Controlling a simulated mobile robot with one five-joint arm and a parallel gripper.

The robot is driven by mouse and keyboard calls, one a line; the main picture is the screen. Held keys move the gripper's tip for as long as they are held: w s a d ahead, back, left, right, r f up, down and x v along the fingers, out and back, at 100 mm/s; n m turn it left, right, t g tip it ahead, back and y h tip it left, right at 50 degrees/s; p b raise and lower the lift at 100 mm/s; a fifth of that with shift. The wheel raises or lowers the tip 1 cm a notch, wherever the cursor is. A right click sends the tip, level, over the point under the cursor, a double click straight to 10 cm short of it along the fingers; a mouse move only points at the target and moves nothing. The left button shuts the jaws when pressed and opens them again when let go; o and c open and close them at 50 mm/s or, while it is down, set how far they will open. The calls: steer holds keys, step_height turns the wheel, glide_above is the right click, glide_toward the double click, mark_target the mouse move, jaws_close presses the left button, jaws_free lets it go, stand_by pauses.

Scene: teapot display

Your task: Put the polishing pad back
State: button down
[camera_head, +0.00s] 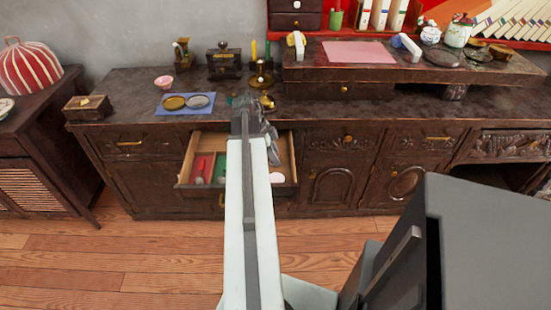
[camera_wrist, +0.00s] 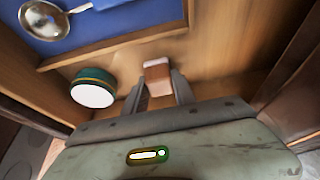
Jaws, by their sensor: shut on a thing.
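The polishing pad, as I take it, is a small block (camera_wrist: 157,75) with a brown top and a pale face. My gripper (camera_wrist: 158,85) is shut on it in the wrist view, its two grey fingers at the block's sides. Light wooden boards lie below and around it. In the head view my gripper (camera_head: 252,115) is over the back of the open drawer (camera_head: 189,160), in front of the counter. My arm hides the middle of the drawer, and I cannot make out the pad there.
In the wrist view a round green-sided thing with a white face (camera_wrist: 93,90) stands left of the pad. Beyond a wooden divider lies a blue surface (camera_wrist: 120,28) with a shiny round metal piece (camera_wrist: 42,18). Red items (camera_head: 204,168) lie at the drawer's left. Brass pieces (camera_head: 261,78) stand on the counter.

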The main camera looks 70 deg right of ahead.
steer(key=shift+f, duration=0.2)
steer(key=c, duration=1)
jaws_free()
steer(key=shift+r, duration=0.1)
steer(key=p+v, duration=1.1)
steer(key=v, duration=0.1)
steer(key=shift+r, duration=0.15)
